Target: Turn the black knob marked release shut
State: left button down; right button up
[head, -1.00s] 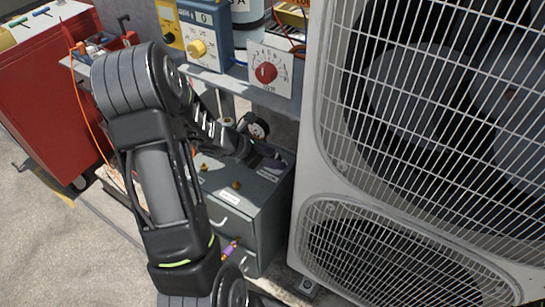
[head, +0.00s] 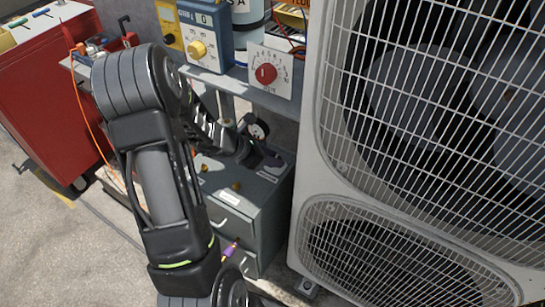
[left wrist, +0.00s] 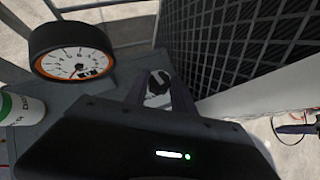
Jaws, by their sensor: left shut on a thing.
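The black knob (left wrist: 158,84) with a pale line across it shows in the left wrist view, on top of the grey cabinet (head: 246,215). My left gripper (left wrist: 158,92) is shut on it, with a dark finger on either side. In the head view my left gripper (head: 264,158) reaches down to the back right of the cabinet top, beside a white label (head: 267,176). There the fingers and wrist mostly hide the knob. The label's words are too small to read. My right gripper is in neither view now.
A round gauge (left wrist: 72,50) stands close to my left gripper. The large condenser (head: 310,190) borders the cabinet on the right. A panel with a red dial (head: 266,73) and a blue meter (head: 207,35) are above. A red cart (head: 45,110) is at left.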

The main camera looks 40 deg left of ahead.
pick_arm(q)
jog(key=shift+a+r+m+h+p, duration=0.1)
jog(key=shift+r+m+h+p, duration=0.1)
jog(key=shift+m+h+p, duration=0.35)
jog(key=shift+w+f+m+g+h+p, duration=0.1)
jog(key=shift+f+m+g+h+p, duration=0.1)
jog(key=shift+m+g+h+p, duration=0.55)
jog(key=shift+y+b, duration=0.3)
jog(key=shift+b, duration=0.05)
jog(key=c, duration=1.1)
grip_release()
jog(key=shift+o, duration=0.2)
jog(key=v, duration=0.8)
jog(key=shift+f, duration=0.2)
